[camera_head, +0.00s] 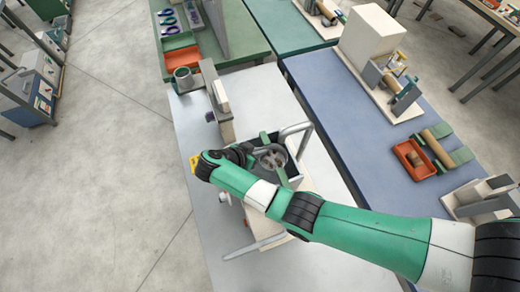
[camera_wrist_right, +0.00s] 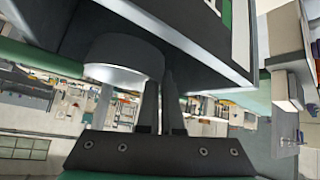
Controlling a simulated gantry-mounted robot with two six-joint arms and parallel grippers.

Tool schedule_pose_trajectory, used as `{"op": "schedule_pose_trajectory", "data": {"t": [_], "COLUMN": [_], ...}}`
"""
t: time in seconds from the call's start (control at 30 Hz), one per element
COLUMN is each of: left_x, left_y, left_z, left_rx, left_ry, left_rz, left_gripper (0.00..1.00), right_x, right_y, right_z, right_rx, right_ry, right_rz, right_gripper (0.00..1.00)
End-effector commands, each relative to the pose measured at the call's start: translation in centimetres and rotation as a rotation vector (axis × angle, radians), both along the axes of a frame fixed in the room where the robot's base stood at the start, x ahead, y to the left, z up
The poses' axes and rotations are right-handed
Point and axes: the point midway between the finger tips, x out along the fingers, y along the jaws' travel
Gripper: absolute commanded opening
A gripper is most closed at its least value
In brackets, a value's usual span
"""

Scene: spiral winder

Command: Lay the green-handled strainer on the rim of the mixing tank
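The strainer (camera_head: 271,158) shows as a round mesh bowl in the head view, with green strips at its upper left and lower right; I cannot tell which is its handle. It appears to be over the dark, square-edged tank (camera_head: 293,169). My right gripper (camera_head: 241,151) is left of the strainer, largely hidden by its own wrist. In the right wrist view its two dark fingers (camera_wrist_right: 162,100) stand close together, beside a grey cylinder with a pale rim (camera_wrist_right: 124,72) and below a dark box-like surface. Their tips blend into the dark, so any grip is unclear. My left gripper is out of view.
The pale table (camera_head: 190,125) holds an upright board (camera_head: 219,100) and a grey mug (camera_head: 184,78) behind the tank. An orange tray (camera_head: 413,158) and a wooden roller lie on the blue table to the right. The pale table's left part is mostly bare.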

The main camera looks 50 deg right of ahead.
Motion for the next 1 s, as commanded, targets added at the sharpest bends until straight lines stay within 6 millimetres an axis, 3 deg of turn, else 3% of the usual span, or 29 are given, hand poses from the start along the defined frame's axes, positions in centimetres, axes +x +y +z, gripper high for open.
{"op": "schedule_pose_trajectory", "data": {"t": [0.23, 0.4, 0.77, 1.0], "left_x": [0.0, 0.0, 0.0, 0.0], "left_y": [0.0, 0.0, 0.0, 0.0], "left_z": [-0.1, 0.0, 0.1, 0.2], "left_rx": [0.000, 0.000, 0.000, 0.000], "left_ry": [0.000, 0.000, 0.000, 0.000], "left_rz": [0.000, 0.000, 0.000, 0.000], "left_gripper": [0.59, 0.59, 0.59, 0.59], "right_x": [0.0, 0.0, 0.1, 0.4], "right_y": [0.0, 0.0, 0.2, 3.6], "right_z": [-0.2, -0.1, 0.4, 3.6], "right_rx": [0.000, 0.000, 0.000, 0.002], "right_ry": [0.001, 0.000, -0.001, -0.004], "right_rz": [0.001, 0.000, 0.001, 0.005], "right_gripper": [0.00, 0.33, 0.33, 0.33]}}
